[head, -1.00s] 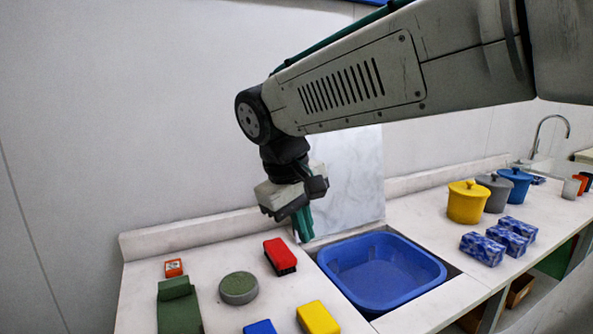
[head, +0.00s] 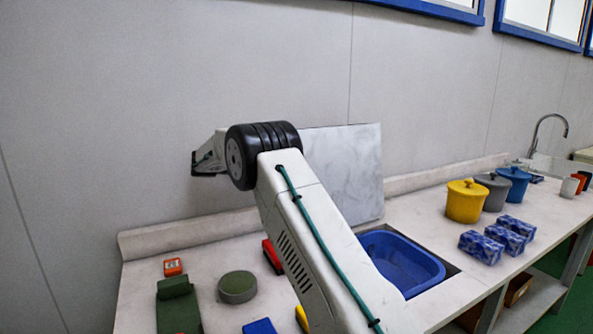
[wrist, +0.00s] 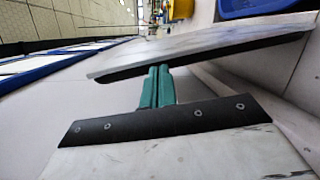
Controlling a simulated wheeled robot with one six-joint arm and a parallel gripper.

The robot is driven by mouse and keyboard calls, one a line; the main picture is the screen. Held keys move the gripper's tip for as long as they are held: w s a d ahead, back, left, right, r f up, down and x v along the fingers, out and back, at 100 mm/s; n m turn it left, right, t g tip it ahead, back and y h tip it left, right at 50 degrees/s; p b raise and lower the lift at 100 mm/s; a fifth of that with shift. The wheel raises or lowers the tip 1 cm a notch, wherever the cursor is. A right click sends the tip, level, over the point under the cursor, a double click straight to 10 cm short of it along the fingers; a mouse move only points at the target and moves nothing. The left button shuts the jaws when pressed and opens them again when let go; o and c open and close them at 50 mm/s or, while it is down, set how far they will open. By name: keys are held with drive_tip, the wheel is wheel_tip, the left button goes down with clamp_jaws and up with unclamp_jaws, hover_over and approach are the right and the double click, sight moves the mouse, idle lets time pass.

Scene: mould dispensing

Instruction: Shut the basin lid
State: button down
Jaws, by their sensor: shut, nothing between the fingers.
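The basin lid (head: 343,168) is a pale marbled panel standing upright behind the blue basin (head: 400,262). The basin is open, and my arm hides its left part in the head view. In the wrist view the lid (wrist: 205,48) lies across the upper middle with its dark edge towards me. My gripper (wrist: 157,86) shows there as teal fingers, shut and empty, reaching to the lid's dark edge. I cannot tell whether they touch it. In the head view the fingers are hidden behind my arm's joint, left of the lid.
A red block (head: 272,256), a round green pot (head: 238,287) and a green block (head: 177,308) lie left of the basin. A yellow pot (head: 466,201), grey pot (head: 494,190), blue pot (head: 514,185) and blue patterned boxes (head: 482,248) stand right. The wall is close behind.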

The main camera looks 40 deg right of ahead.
wheel_tip(320, 180, down, 3)
drive_tip(key=w+d+g+h, duration=0.1)
drive_tip(key=w+d, duration=0.1)
drive_tip(key=w, duration=0.1)
drive_tip(key=x, duration=0.9)
drive_tip(key=shift+s+m, duration=0.35)
drive_tip(key=shift+m, duration=0.05)
drive_tip(key=shift+s, duration=0.1)
